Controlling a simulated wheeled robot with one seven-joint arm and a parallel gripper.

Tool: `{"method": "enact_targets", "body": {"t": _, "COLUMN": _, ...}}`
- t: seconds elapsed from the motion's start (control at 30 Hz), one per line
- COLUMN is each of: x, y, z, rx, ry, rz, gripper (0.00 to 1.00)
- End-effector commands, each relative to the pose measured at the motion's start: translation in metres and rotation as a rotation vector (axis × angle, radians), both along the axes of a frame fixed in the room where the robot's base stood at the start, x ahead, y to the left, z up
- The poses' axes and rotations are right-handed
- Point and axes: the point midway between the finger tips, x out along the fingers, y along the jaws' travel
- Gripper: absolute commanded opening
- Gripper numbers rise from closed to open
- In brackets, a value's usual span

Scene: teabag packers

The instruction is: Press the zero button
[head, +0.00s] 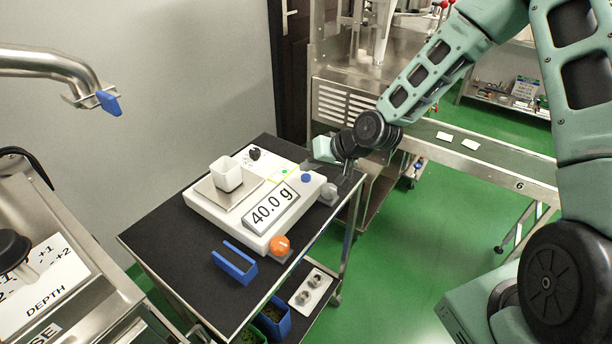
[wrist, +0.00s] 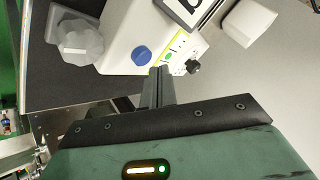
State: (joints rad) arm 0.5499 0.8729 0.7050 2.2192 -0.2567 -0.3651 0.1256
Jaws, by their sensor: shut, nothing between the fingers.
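A white scale (head: 254,236) stands on a black-topped cart, its display (head: 272,206) reading 40.0 g. A round blue button (head: 306,177) sits on the scale's right end; it also shows in the wrist view (wrist: 141,55). A yellow-green label strip with a green dot (wrist: 168,56) and a black knob (wrist: 193,66) lie beside it. I cannot read which control is marked zero. My gripper (head: 347,167) is shut and empty, to the right of the scale in the head view. In the wrist view its fingertips (wrist: 160,72) point at the scale's edge, near the blue button and label.
A white cup (head: 227,173) stands on the weighing pan. A grey faceted knob (head: 328,194) is by the scale's right corner. An orange knob (head: 280,245) and a blue bracket (head: 235,262) are in front. The cart top (head: 180,260) is bare at the front left.

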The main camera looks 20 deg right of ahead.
Motion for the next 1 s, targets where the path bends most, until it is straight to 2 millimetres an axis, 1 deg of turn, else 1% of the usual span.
{"method": "enact_targets", "body": {"t": 0.23, "x": 0.0000, "y": 0.0000, "z": -0.0004, "rx": 0.000, "ry": 0.000, "rz": 0.000, "gripper": 0.00}}
{"method": "enact_targets", "body": {"t": 0.5, "x": 0.0000, "y": 0.0000, "z": -0.0086, "rx": 0.000, "ry": 0.000, "rz": 0.000, "gripper": 0.00}}
{"method": "enact_targets", "body": {"t": 1.0, "x": 0.0000, "y": 0.0000, "z": -0.0096, "rx": 0.000, "ry": 0.000, "rz": 0.000, "gripper": 0.00}}
